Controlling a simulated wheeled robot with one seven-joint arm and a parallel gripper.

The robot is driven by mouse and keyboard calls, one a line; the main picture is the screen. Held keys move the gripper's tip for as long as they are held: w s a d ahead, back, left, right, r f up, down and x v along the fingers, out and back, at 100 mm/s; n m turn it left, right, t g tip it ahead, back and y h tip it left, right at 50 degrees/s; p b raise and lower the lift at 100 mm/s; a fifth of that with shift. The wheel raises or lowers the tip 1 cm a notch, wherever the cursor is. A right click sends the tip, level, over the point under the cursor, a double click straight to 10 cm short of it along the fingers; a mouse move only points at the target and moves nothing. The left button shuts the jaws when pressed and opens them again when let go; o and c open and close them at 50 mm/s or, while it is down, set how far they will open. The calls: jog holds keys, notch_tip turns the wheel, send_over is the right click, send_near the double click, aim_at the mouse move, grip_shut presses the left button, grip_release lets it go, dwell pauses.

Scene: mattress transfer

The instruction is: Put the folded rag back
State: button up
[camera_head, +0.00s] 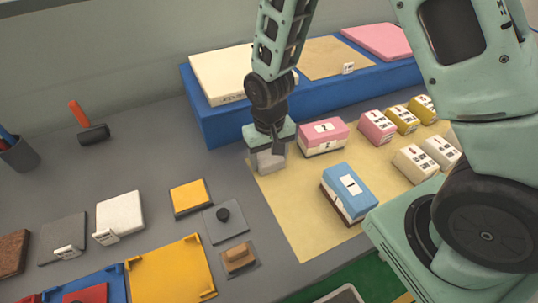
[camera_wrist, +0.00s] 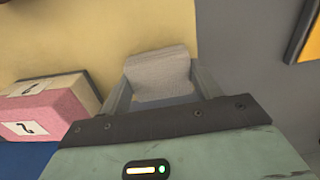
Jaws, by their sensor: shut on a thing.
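My gripper (camera_head: 267,150) points down near the left edge of the tan mat (camera_head: 300,225). It is shut on a pale grey, block-like folded rag (camera_head: 270,161). In the wrist view the rag (camera_wrist: 158,75) sits between the two fingers of my gripper (camera_wrist: 160,95), with a woven-looking top. The tan mat shows beyond it. I cannot tell whether the rag touches the mat or hangs just above it.
A pink-and-white box (camera_head: 323,138) stands close right of my gripper; a blue box (camera_head: 347,193) is nearer. The blue platform (camera_head: 300,108) rises behind, carrying a cream pad (camera_head: 222,75) and a pink pad (camera_head: 377,41).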

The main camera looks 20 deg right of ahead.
aim_at(269, 157)
jog(key=shift+f, duration=0.1)
jog(key=shift+f, duration=0.1)
jog(key=o, duration=0.9)
notch_tip(269, 157, up, 12)
jog(key=s+a+r+n, duration=0.2)
jog(key=s, duration=0.4)
jog(key=s+a+r+n, duration=0.2)
jog(key=s+n, duration=0.1)
jog(key=s, duration=0.3)
jog(key=s+a+r+n, duration=0.1)
jog(key=s+a+n, duration=0.1)
jog(key=s, duration=0.5)
jog(key=shift+a+r+n+y+b, duration=0.1)
jog(key=shift+r+n+y+b, duration=0.2)
jog(key=shift+r+n+b, duration=0.1)
